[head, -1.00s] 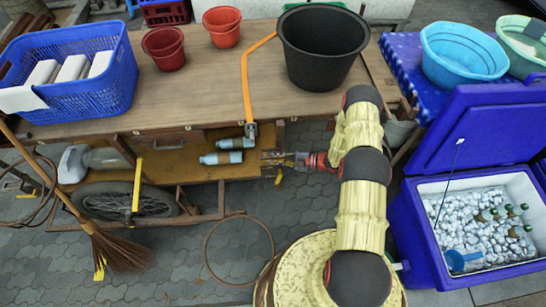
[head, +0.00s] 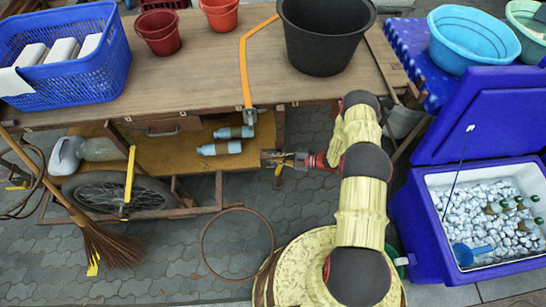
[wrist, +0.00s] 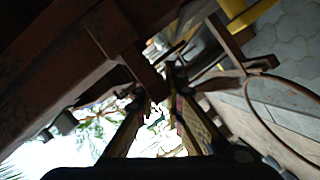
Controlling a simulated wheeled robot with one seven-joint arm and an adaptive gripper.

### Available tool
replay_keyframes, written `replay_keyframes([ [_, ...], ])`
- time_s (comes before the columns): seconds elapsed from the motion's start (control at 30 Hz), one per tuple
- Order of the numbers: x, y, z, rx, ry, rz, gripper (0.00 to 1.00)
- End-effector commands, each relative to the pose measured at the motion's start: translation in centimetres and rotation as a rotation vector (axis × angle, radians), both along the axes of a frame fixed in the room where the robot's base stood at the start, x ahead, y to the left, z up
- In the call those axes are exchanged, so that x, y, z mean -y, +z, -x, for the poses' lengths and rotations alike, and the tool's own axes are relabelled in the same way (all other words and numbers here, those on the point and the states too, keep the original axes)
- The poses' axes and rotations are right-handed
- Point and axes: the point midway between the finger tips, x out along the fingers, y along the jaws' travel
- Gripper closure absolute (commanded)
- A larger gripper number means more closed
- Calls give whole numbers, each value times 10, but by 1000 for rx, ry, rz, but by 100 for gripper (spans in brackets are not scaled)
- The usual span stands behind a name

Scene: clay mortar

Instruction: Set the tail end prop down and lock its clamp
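My gripper (head: 270,158) is at the right end of the wooden cart (head: 190,90), below its tabletop edge. A short post (head: 279,125) stands just behind it, and a small yellow piece (head: 279,170) shows just below it. I cannot tell whether these are the tail end prop and its clamp. In the wrist view my gripper (wrist: 160,98) has its two fingers apart, with bright background in the gap. A dark brown beam (wrist: 142,72) lies just beyond the fingertips; contact is unclear. A yellow bar (wrist: 250,17) shows at upper right.
An orange strap (head: 245,65) with a metal clip hangs over the tabletop edge. Two bottles (head: 220,148) lie on the lower shelf. A black bucket (head: 325,40) and blue basket (head: 75,65) stand on top. A blue ice chest (head: 425,240) is at right; a broom (head: 110,250) is at left.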

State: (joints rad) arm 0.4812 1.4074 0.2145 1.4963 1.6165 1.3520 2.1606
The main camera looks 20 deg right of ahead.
Motion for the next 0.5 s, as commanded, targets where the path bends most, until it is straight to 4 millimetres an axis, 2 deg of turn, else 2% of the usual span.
replay_keyframes([
  [0.33,0,-1,0,-2,-1,1,71],
  [0.5,0,-1,0,-1,-1,1,71],
])
